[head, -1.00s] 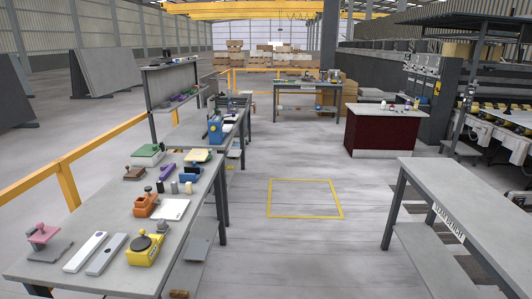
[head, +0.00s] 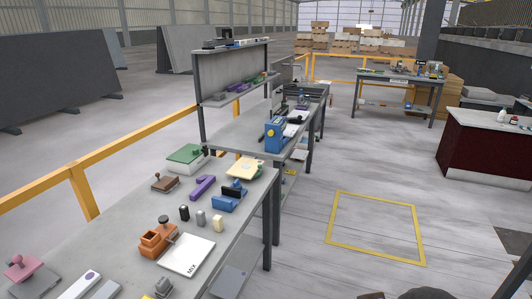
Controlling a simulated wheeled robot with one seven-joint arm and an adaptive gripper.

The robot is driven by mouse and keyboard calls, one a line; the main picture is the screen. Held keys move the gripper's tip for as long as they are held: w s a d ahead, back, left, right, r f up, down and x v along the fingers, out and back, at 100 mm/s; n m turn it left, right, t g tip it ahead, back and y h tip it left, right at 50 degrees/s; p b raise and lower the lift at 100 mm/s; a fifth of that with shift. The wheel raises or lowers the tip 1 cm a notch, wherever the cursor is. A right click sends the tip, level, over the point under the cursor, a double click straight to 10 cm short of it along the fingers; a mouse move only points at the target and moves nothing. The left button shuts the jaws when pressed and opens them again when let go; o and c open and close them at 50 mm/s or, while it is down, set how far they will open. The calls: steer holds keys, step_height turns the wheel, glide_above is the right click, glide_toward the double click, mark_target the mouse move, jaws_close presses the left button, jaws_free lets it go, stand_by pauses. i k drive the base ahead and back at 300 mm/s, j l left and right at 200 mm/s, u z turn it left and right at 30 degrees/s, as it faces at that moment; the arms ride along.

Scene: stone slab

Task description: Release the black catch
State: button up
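I cannot pick out a black catch for certain. A small blue device (head: 226,203) with a black upright part (head: 232,193) on it stands near the far right edge of the near bench (head: 120,246). A larger blue device (head: 275,134) with a dark round face stands on the bench behind. An orange device (head: 157,240) with a black knob (head: 163,219) stands mid-bench. My gripper is not in view. A dark rounded shape at the bottom right edge is too cut off to tell.
Around them on the near bench are a white MIX board (head: 187,254), small blocks (head: 201,217), a purple piece (head: 202,187), and a green-topped box (head: 186,158). A yellow rail (head: 130,145) runs behind. Clear floor with a yellow square (head: 376,230) lies right of the bench.

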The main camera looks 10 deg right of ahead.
mark_target(204, 147)
steer(key=i+u, duration=0.3)
steer(key=i+l+u, duration=0.15)
steer(key=i+u, duration=0.15)
steer(key=i+l+u, duration=0.4)
steer(key=i+l, duration=1.8)
